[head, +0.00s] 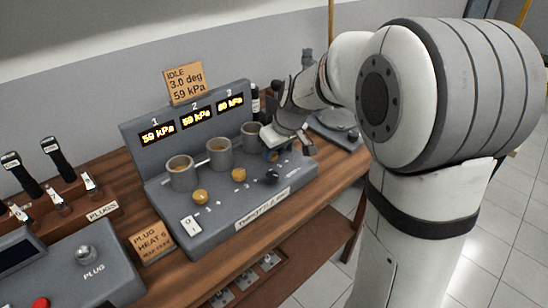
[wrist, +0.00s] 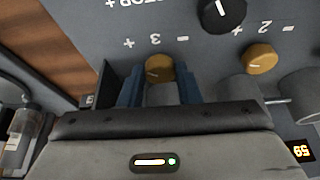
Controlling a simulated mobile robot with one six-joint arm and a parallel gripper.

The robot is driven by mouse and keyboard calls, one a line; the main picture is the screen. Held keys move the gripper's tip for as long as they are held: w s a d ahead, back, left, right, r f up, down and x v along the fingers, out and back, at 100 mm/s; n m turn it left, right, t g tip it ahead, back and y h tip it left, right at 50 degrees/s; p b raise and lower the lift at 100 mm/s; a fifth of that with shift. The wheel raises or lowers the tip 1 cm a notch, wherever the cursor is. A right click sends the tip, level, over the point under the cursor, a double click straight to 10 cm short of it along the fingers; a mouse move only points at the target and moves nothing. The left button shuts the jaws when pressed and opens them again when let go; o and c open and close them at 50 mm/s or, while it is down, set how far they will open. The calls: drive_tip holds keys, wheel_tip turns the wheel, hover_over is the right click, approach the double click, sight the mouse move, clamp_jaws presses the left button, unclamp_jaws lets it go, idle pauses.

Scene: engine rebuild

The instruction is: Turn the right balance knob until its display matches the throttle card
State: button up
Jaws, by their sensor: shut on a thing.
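The throttle card (head: 187,82) above the console (head: 200,230) reads IDLE, 3.0 deg, 59 kPa. Display 1 (head: 158,133) and display 2 (head: 197,118) read 59 kPa. Display 3 (head: 230,103), on the right, seems to read 60 kPa; its first digit is blurred. The right balance knob (wrist: 159,68), brass and marked 3, sits between the blue fingers of my gripper (wrist: 160,88) in the wrist view. My gripper is shut on it. In the head view my gripper (head: 271,155) covers this knob.
Brass knob 2 (wrist: 260,58) and a black knob (wrist: 222,12) lie close to my gripper. Metal cups (head: 181,172) stand behind the knobs. A plug rack (head: 60,205) and a plug tester (head: 75,270) stand left. The floor right of the bench is clear.

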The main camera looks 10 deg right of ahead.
drive_tip(key=shift+d+n+b, duration=0.1)
drive_tip(key=shift+n+b, duration=0.4)
drive_tip(key=o, duration=1)
drive_tip(key=shift+g, duration=0.3)
drive_tip(key=shift+c, duration=0.2)
drive_tip(key=v, duration=0.8)
drive_tip(key=shift+d+f, duration=0.1)
